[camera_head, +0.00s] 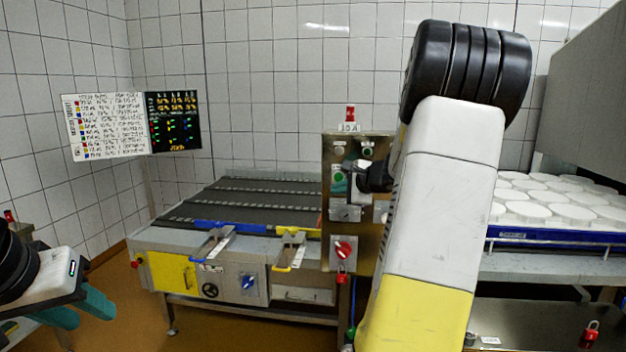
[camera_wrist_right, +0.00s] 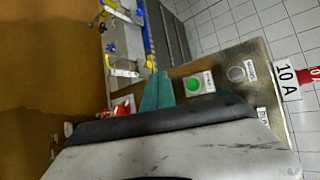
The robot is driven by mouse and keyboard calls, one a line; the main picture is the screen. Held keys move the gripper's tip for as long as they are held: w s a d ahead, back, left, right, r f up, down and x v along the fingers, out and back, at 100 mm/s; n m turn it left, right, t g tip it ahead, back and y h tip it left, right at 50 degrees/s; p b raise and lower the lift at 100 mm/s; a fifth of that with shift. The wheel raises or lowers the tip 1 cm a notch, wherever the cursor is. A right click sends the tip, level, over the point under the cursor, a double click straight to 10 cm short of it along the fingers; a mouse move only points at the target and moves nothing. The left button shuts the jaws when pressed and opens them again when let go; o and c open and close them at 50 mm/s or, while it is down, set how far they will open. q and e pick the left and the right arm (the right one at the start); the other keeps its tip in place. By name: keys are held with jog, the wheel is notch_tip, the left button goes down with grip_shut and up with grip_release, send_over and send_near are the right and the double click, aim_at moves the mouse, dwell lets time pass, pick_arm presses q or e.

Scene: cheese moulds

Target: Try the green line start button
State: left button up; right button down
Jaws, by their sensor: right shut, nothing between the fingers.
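The steel control panel (camera_head: 345,225), topped by a "10 A" plate and red lamp, carries a green button (camera_head: 338,177) on its left side. The right wrist view also shows the green button (camera_wrist_right: 194,84) on a pale square plate. My right gripper (camera_head: 342,187) is shut and empty in front of the panel, its teal fingers (camera_wrist_right: 157,92) beside the button in the picture. I cannot tell whether they touch the panel. The right arm covers the panel's right part. My left gripper (camera_head: 78,309) is open and empty at the lower left, far from the panel.
A red rotary switch (camera_head: 343,250) and a red padlock (camera_head: 342,278) sit low on the panel. A conveyor (camera_head: 250,200) with blue and yellow guides stands left of it. White moulds (camera_head: 560,212) fill a blue tray (camera_head: 560,238) at right. A board (camera_head: 105,125) hangs at the left.

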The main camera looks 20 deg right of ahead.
aim_at(341, 179)
jog(key=w+d, duration=0.4)
jog(key=w, duration=0.3)
jog(key=shift+d, duration=0.15)
dwell(2.0)
jog(key=shift+w+d, duration=0.2)
jog(key=shift+w, duration=0.1)
jog(key=shift+w+d, duration=0.3)
jog(key=shift+w, duration=0.1)
dwell(0.7)
jog(key=shift+s+a, duration=0.1)
jog(key=shift+s, duration=0.05)
jog(key=shift+s+a, duration=0.4)
jog(key=shift+s, duration=0.25)
jog(key=shift+s+a, duration=0.45)
jog(key=shift+s, duration=0.25)
jog(key=shift+s+a, duration=0.4)
jog(key=shift+s, duration=0.35)
jog(key=shift+s+a, duration=0.45)
jog(key=shift+s, duration=0.25)
